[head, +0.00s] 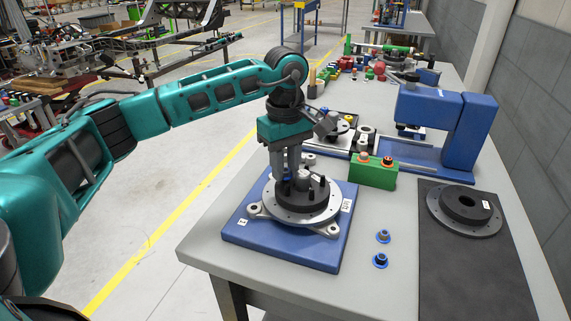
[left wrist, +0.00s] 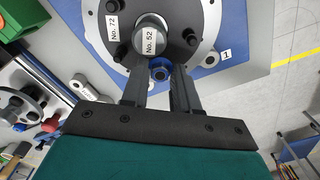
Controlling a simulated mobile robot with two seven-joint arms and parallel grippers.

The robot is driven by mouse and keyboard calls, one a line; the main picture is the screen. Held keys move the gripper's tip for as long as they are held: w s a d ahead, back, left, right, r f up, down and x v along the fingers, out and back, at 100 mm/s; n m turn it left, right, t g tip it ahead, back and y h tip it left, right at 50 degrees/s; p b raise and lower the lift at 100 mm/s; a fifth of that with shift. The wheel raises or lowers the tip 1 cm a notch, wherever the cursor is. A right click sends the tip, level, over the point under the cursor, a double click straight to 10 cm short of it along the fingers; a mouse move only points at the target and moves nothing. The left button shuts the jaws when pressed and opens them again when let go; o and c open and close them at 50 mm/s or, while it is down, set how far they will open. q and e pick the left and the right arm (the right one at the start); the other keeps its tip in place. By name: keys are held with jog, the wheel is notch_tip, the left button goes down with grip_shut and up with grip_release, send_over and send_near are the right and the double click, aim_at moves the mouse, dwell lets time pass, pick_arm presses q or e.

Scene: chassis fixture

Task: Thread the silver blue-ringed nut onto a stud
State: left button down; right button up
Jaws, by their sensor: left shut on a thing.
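My left gripper (head: 288,178) points down over the far left side of a dark hub with a silver disc (head: 300,214), on a blue base plate. In the left wrist view the gripper (left wrist: 161,78) is shut on a blue-ringed nut (left wrist: 160,70), beside the hub's central post labelled No. 52 (left wrist: 152,35). Dark studs (left wrist: 112,7) stand around the post. The fingers hide part of the nut, and I cannot tell whether it is on a stud. Two more blue-ringed nuts stand on the table, one greyer (head: 383,236) and one darker (head: 380,261). My right gripper is not in view.
A green block with orange-ringed pieces (head: 372,174) stands behind the hub to the right. A blue C-shaped press (head: 465,130) stands at the back right. Another dark hub (head: 465,208) lies on a black mat (head: 470,280). The table's front right of the base is mostly clear.

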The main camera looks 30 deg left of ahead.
pick_arm(q)
jog(key=c, duration=0.8)
grip_release()
jog(key=c, duration=0.5)
jog(key=shift+n+p, duration=0.35)
jog(key=shift+n, duration=1.15)
jog(key=shift+c, duration=0.2)
jog(key=shift+n, duration=1)
jog(key=shift+n+p, duration=0.35)
jog(key=shift+n, duration=0.35)
